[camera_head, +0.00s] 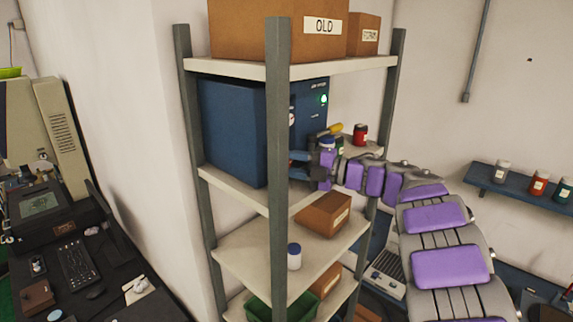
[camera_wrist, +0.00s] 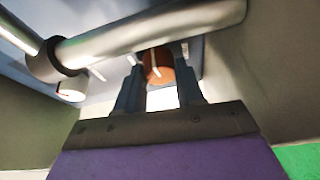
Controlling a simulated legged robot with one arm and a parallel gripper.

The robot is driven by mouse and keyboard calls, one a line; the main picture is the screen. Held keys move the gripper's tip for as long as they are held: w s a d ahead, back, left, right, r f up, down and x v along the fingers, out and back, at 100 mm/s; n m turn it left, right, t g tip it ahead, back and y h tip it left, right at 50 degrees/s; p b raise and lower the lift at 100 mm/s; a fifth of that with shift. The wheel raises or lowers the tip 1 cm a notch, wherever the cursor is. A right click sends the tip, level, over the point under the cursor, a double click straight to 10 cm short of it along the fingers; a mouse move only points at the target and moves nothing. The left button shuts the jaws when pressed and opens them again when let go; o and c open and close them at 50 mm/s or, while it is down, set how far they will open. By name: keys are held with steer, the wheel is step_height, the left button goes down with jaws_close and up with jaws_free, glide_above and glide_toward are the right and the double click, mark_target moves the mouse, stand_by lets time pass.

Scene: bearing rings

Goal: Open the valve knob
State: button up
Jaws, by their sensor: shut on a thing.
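My gripper (camera_wrist: 160,85) shows in the wrist view with its two dark fingers on either side of a round, reddish-brown knob (camera_wrist: 157,67), which looks like the valve knob. The knob has a pale line across its face. The fingers are shut on it. In the head view my gripper (camera_head: 299,167) is at the front of the blue machine (camera_head: 232,130) on the upper shelf. The knob cannot be made out there.
A thick metal pipe (camera_wrist: 150,35) runs close above my fingers in the wrist view. The rack's grey front post (camera_head: 278,150) stands left of my gripper. A red jar (camera_head: 360,134) stands behind my arm. Shelf boards lie above and below.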

steer(key=shift+d+f, duration=0.1)
steer(key=shift+f, duration=0.3)
steer(key=o, duration=0.7)
steer(key=shift+d, duration=0.1)
steer(key=o, duration=0.3)
steer(key=shift+w+d+r, duration=0.1)
steer(key=shift+w+d, duration=0.05)
steer(key=shift+d, duration=0.15)
steer(key=shift+r, duration=0.15)
steer(key=shift+s+d, duration=0.1)
steer(key=shift+s, duration=0.1)
steer(key=shift+d, duration=0.15)
steer(key=b+v, duration=0.4)
steer(key=v, duration=1.2)
steer(key=shift+d, duration=0.35)
